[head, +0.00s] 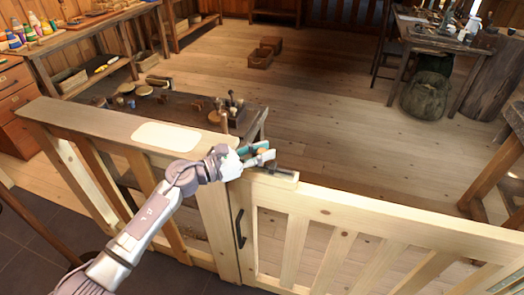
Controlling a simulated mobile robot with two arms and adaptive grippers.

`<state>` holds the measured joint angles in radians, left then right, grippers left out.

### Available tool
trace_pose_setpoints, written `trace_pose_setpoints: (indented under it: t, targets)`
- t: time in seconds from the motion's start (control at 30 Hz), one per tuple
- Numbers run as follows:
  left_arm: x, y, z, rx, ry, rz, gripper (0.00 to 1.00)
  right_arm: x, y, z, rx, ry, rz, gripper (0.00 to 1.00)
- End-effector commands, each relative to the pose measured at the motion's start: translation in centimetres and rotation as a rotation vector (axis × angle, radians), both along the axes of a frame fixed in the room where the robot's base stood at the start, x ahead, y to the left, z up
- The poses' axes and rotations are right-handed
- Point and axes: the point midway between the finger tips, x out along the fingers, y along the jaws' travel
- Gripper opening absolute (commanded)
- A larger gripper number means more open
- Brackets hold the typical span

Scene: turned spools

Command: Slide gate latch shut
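The pale wooden gate (380,215) runs across the lower right, in line with the fence section (85,118) at left. The latch (272,173) sits on top where gate and fence meet; a dark metal part shows on a light wood block. My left gripper (264,154) comes in from the left, just above the latch. Its fingertips show a small gap with something orange-brown at it, perhaps the latch knob. I cannot tell whether the fingers grip it. The gripper hides part of the latch, so its bolt position is unclear. My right gripper is not in view.
A dark vertical handle (240,228) is on the gate. A pale plate (166,136) lies on the fence top. Behind stands a low dark table (180,108) with small items. Workbenches line the left and right. The wooden floor (330,110) beyond the gate is mostly clear.

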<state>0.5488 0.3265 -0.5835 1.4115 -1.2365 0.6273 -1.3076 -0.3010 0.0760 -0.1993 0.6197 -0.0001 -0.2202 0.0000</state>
Motion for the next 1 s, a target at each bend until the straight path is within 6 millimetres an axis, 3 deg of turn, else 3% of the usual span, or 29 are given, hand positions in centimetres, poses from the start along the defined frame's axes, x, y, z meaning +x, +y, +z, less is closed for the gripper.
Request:
trace_pose_setpoints:
  t: [0.37,0.7,0.97,1.0]
  targets:
    - [0.1,0.2,-0.1,0.000,0.000,0.001,0.00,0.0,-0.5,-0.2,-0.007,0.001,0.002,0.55]
    - [1.6,4.6,-0.4,0.004,-0.003,0.003,0.00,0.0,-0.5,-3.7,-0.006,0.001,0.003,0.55]
    - [1.6,4.9,0.0,0.001,0.000,0.005,0.00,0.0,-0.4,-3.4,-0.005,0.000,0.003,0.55]
    - [1.7,4.9,0.0,0.001,0.000,0.006,0.30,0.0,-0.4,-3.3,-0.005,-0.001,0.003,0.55]
